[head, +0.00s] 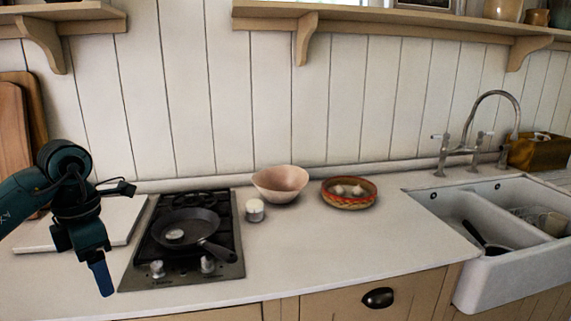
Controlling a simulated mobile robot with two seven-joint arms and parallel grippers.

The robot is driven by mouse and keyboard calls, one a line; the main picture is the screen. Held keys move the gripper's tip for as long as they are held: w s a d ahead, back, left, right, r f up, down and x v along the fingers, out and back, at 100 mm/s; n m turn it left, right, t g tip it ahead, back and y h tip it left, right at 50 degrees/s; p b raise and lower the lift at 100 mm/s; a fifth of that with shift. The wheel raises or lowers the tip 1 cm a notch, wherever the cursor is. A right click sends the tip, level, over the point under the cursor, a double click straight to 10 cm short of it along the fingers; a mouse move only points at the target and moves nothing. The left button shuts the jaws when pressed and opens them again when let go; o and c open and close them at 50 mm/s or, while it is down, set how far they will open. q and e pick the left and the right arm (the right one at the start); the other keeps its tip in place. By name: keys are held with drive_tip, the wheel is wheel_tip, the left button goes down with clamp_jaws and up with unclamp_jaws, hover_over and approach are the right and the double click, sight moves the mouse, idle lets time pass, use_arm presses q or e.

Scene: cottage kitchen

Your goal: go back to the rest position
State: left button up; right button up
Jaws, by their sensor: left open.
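My left arm comes in from the left, and my left gripper (103,279) points down over the counter just left of the cooktop. Its jaws are open and hold nothing that shows; they are seen nearly edge-on. My right gripper is not in view. A dark frying pan (203,229) sits on the black cooktop (224,266), with a small pale round item (175,235) inside it.
A pink bowl (280,183), a small white-topped jar (255,211) and a patterned bowl (348,201) with pale items stand behind on the counter. A white board (125,219) lies left of the cooktop. A double sink (500,270) is at right. The counter's middle front is clear.

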use_arm(q)
drive_tip(key=s+d+f+m+g+h, duration=0.1)
drive_tip(key=d+f+h, duration=0.55)
drive_tip(key=d, duration=0.65)
drive_tip(key=s+d+r+n+t+h, duration=0.1)
drive_tip(key=s+d+n+t+h, duration=0.2)
drive_tip(key=d+h, duration=0.45)
drive_tip(key=s+d+r+n+h, duration=0.1)
drive_tip(key=s+d+n+h, duration=0.1)
drive_tip(key=d+n+h, duration=0.55)
drive_tip(key=w+a+f+n+t+y, duration=0.1)
drive_tip(key=a+f+n+t+y, duration=0.2)
drive_tip(key=f+n+t+y, duration=0.65)
drive_tip(key=a+f+n+t+y, duration=0.25)
drive_tip(key=n+t, duration=0.25)
drive_tip(key=n, duration=0.9)
drive_tip(key=s+a+f+n+g+y, duration=0.4)
drive_tip(key=s+f+n+g+y, duration=0.2)
drive_tip(key=s+f, duration=0.5)
wheel_tip(320, 180, down, 3)
drive_tip(key=n, duration=0.2)
drive_tip(key=shift+s+n+p, duration=0.25)
drive_tip(key=shift+n+p, duration=0.05)
drive_tip(key=shift+f, duration=0.1)
